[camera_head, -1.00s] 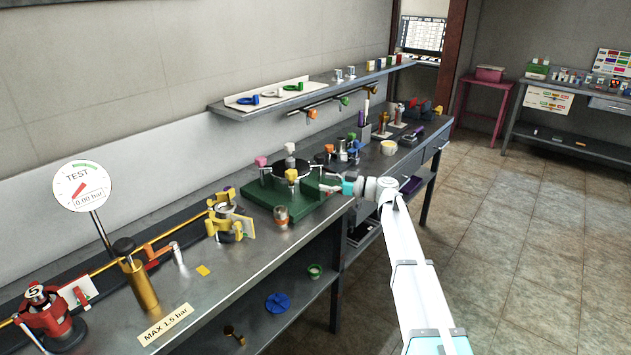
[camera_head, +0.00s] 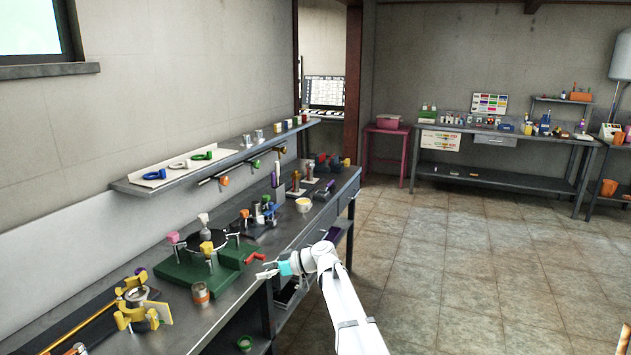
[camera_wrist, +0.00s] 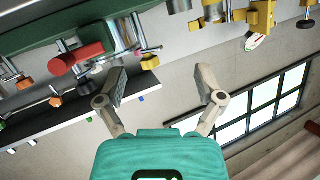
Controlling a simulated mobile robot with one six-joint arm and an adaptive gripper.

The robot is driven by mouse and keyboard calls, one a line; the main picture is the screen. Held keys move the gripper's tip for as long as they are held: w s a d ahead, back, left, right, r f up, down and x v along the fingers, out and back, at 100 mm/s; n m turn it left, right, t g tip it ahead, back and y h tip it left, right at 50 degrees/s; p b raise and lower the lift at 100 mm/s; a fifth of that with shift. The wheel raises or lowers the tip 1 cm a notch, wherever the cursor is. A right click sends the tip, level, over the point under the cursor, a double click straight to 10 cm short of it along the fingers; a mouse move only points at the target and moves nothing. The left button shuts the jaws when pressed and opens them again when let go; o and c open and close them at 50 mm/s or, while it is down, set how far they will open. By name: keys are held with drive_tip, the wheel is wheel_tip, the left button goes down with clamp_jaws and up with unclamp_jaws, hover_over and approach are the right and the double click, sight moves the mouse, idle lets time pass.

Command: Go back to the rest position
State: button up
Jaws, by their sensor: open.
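My gripper (camera_head: 268,269) is at the front edge of the workbench (camera_head: 231,325), beside the green base fixture (camera_head: 187,273). In the wrist view my gripper (camera_wrist: 165,90) has its two fingers spread wide, with nothing between them. The wrist view looks tilted, with the green fixture (camera_wrist: 60,20) along its top and a window (camera_wrist: 265,105) at right. My arm reaches from the bottom of the head view towards the bench.
A copper-coloured jar (camera_head: 200,294) and a yellow clamp fixture (camera_head: 137,308) stand on the bench. A wall shelf (camera_head: 220,160) holds coloured rings. The tiled floor (camera_head: 450,270) to the right is clear. A far table (camera_head: 500,180) and a pink stand (camera_head: 388,150) stand at the back.

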drive_tip(key=s+d+f+m+h+p, duration=0.2)
drive_tip(key=s+d+m+h+p, duration=0.2)
drive_tip(key=s+d+m+h, duration=0.3)
drive_tip(key=s+d+f+m+h+p, duration=0.2)
drive_tip(key=s+d+m+h+p, duration=0.2)
drive_tip(key=s+d, duration=1.4)
drive_tip(key=d+m+h, duration=0.3)
drive_tip(key=d+m, duration=0.1)
drive_tip(key=d, duration=0.4)
drive_tip(key=shift+s+d+h, duration=0.15)
drive_tip(key=shift+d+h, duration=0.1)
drive_tip(key=shift+h, duration=0.05)
